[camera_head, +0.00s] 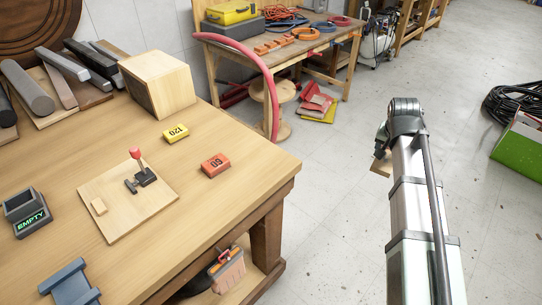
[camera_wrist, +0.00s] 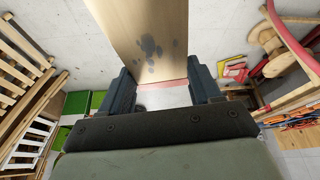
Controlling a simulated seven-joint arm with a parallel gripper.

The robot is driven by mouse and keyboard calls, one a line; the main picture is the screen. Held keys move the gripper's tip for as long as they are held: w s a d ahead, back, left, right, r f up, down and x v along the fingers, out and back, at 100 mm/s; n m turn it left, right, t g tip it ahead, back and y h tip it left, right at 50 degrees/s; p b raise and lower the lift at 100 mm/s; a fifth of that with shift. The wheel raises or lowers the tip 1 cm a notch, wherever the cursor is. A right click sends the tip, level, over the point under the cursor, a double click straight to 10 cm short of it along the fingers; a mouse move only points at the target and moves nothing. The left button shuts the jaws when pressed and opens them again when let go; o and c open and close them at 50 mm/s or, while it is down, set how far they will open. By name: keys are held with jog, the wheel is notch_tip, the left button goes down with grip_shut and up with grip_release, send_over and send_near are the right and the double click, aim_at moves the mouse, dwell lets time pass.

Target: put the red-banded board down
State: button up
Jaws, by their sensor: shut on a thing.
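The red-banded board (camera_wrist: 150,25) is pale wood with dark smudges. In the wrist view it extends from between my gripper's fingers (camera_wrist: 163,84) to the top edge, with a thin reddish band across its near end. My gripper is shut on this end. In the head view my gripper (camera_head: 381,143) is at the end of my arm, over the open floor right of the front bench. Only a small tan part of the board (camera_head: 380,167) shows there, mostly hidden by my arm.
The front bench (camera_head: 250,160) carries a wooden plate with a red-handled clamp (camera_head: 146,173), a yellow block (camera_head: 176,133), an orange block (camera_head: 215,165), a box (camera_head: 160,85) and an EMPTY display (camera_head: 28,215). Its right front corner is clear. A pink hose (camera_head: 262,75) hangs off the back bench.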

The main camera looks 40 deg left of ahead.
jog(key=s+a+r, duration=0.2)
jog(key=s+a, duration=0.2)
jog(key=a, duration=0.5)
jog(key=s+a+r+n, duration=0.1)
jog(key=s+a+r, duration=0.1)
jog(key=s+a, duration=0.5)
jog(key=s+a+r, duration=0.2)
jog(key=a+r, duration=0.1)
jog(key=a, duration=0.9)
jog(key=s+a+r+n, duration=0.1)
jog(key=s+a+r, duration=0.3)
jog(key=s+a, duration=0.75)
jog(key=s+a+r, duration=0.3)
jog(key=s+a, duration=0.6)
jog(key=s, duration=0.5)
jog(key=n+g+y, duration=0.4)
jog(key=n, duration=1)
send_over(61, 230)
jog(key=d, duration=0.2)
notch_tip(61, 230, down, 4)
jog(key=shift+a+f, duration=0.15)
jog(key=shift+f, duration=2.35)
jog(key=shift+a+f, duration=0.1)
jog(key=shift+f, duration=2.35)
